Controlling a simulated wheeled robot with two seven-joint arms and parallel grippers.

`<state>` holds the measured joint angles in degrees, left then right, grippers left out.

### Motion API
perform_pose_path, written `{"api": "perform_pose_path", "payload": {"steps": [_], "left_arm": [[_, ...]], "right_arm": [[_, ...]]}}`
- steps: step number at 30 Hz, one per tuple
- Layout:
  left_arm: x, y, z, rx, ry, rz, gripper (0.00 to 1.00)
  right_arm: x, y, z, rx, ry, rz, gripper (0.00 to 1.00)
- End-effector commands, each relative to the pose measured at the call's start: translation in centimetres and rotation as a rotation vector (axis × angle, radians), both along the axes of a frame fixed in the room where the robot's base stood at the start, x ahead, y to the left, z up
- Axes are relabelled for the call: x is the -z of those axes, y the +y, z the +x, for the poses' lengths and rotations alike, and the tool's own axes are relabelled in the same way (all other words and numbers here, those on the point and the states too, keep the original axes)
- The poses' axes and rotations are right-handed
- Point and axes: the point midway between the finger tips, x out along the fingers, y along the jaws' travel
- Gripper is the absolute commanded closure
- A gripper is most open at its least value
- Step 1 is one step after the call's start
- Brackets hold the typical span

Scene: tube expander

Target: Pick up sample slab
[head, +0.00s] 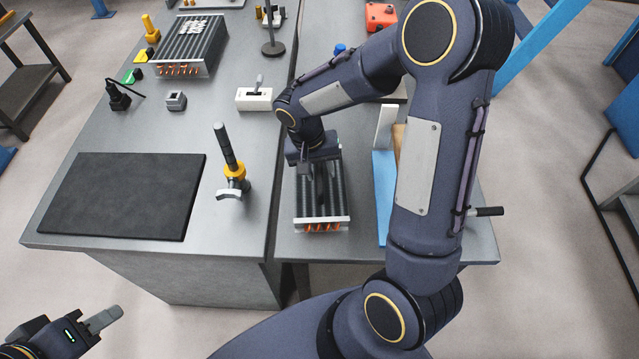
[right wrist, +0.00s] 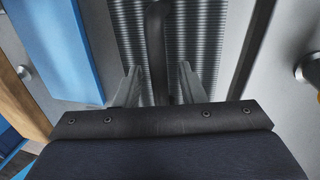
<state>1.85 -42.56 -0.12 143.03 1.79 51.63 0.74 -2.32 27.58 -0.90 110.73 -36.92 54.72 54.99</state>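The sample slab, seemingly the finned block with copper tube ends (head: 333,212), lies on the right-hand table below my right arm. In the right wrist view its ribbed fins (right wrist: 205,45) fill the middle, and a dark bar (right wrist: 158,45) runs along above them. My right gripper (right wrist: 160,75) is over the slab with its two fingers apart, one on each side of the bar. Small gaps seem to show beside the bar; contact is unclear. My left gripper (head: 103,320) is at the lower left, off the table; its finger opening cannot be made out.
A similar finned block (head: 192,42) stands at the back left. A black mat (head: 125,195), a yellow-collared tool (head: 233,172) and a white switch box (head: 254,99) are on the left table. A blue panel (head: 383,190) stands close right of the slab. A narrow seam separates the tables.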

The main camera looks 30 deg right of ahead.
Motion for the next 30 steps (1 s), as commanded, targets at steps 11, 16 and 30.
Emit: {"api": "perform_pose_path", "payload": {"steps": [11,16,30], "left_arm": [[0.02,0.00,0.00,0.000,0.000,0.000,0.64],[0.02,0.00,0.00,0.000,0.000,0.000,0.64],[0.01,-0.01,0.00,0.000,0.000,0.000,0.64]], "right_arm": [[-0.02,0.00,0.01,0.000,-0.001,0.000,0.91],[-0.04,0.00,0.02,0.000,-0.001,0.000,1.00],[-0.08,0.01,0.04,0.000,-0.001,0.000,1.00]]}}
